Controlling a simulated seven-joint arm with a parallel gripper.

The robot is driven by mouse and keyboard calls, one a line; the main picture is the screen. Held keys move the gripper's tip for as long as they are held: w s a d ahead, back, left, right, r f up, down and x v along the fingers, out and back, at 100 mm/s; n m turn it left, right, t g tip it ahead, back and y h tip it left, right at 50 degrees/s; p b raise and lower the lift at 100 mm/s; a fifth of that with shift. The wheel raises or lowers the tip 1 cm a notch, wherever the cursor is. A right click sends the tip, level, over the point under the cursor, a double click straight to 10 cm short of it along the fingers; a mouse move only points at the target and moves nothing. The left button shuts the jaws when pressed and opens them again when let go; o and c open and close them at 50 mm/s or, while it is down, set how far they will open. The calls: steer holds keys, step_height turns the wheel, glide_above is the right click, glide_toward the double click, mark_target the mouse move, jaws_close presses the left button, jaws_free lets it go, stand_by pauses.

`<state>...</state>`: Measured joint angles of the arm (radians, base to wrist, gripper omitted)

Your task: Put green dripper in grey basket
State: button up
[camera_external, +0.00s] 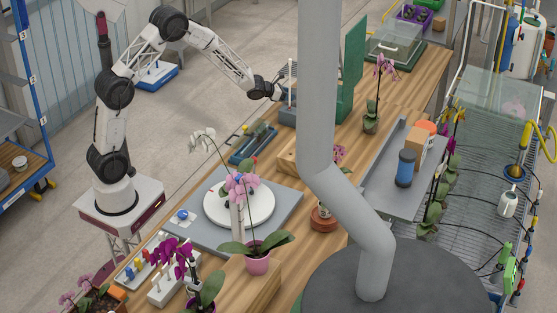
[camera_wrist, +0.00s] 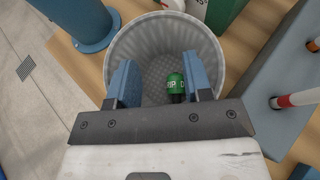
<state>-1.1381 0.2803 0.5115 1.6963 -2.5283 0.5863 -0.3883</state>
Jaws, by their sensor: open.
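The grey basket (camera_wrist: 210,48) is round and open-topped, and fills the upper middle of the wrist view. The green dripper (camera_wrist: 175,82), with white lettering and a dark end, shows inside it. It appears to lie on the basket floor, close to my right finger in the picture. My gripper (camera_wrist: 160,74) is open, with its two blue fingers apart over the basket and pointing into it. The fingers and palm hide part of the basket's near side. In the external view my gripper (camera_external: 275,91) is at the far left edge of the bench; basket and dripper cannot be made out there.
In the wrist view a blue post (camera_wrist: 88,22) stands left of the basket. A grey block with a red-and-white stick (camera_wrist: 298,98) is at the right. A green object (camera_wrist: 224,10) stands behind. In the external view a green panel (camera_external: 353,65) rises from the wooden bench (camera_external: 405,92).

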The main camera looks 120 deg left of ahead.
steer(key=shift+r, duration=0.25)
steer(key=shift+v, duration=1.05)
steer(key=v, duration=1)
steer(key=shift+r, duration=0.1)
